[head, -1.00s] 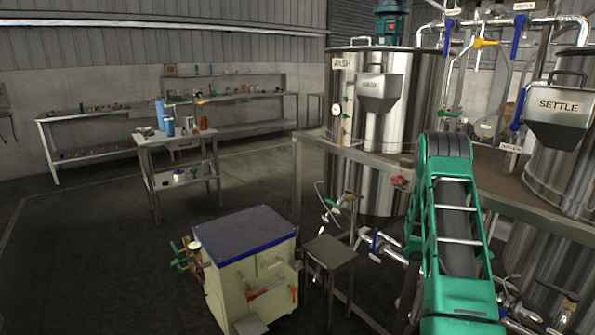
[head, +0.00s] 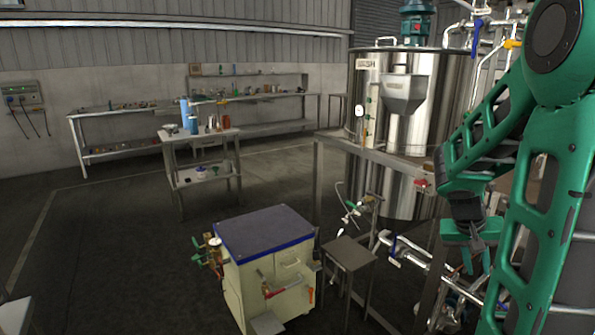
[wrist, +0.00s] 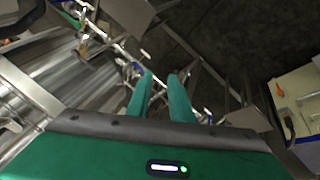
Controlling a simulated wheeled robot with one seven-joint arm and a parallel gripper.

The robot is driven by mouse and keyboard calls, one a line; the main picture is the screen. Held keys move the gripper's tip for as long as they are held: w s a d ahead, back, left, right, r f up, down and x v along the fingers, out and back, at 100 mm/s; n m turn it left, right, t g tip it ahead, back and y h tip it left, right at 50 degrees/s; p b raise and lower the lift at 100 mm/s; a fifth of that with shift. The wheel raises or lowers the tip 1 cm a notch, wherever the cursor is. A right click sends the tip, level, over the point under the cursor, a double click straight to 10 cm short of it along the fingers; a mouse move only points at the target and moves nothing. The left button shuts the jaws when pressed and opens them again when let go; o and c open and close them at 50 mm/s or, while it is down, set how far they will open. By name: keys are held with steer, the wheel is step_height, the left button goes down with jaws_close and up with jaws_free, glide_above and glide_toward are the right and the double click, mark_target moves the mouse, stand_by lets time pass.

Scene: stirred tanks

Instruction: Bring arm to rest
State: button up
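My green arm (head: 540,180) fills the right side of the head view, bent at a high elbow with its forearm folded down to the left. My gripper (head: 477,268) hangs below the wrist, pointing down, in front of the steel tank frame and pipes. In the wrist view my gripper (wrist: 161,76) shows two green fingers with a gap between them and nothing held. The fingers appear clear of the pipes behind them, but the exact distance cannot be told.
The WASH tank (head: 400,120) stands behind the arm on a steel platform. Pipes and valves (head: 420,255) run low beside the gripper. A small steel stool (head: 348,254) and a cream cabinet with a blue top (head: 264,232) stand left. Open floor (head: 110,240) lies further left.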

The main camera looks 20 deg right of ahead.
steer(key=s+a+r+n+y, duration=0.1)
steer(key=s+a, duration=0.4)
steer(key=a, duration=0.5)
steer(key=s+a+r+n+y, duration=0.2)
steer(key=s+a+y, duration=0.2)
steer(key=a, duration=0.7)
steer(key=shift+s+a+y, duration=0.15)
steer(key=shift+s+y, duration=0.15)
steer(key=shift+s, duration=0.85)
steer(key=shift+s+r, duration=0.1)
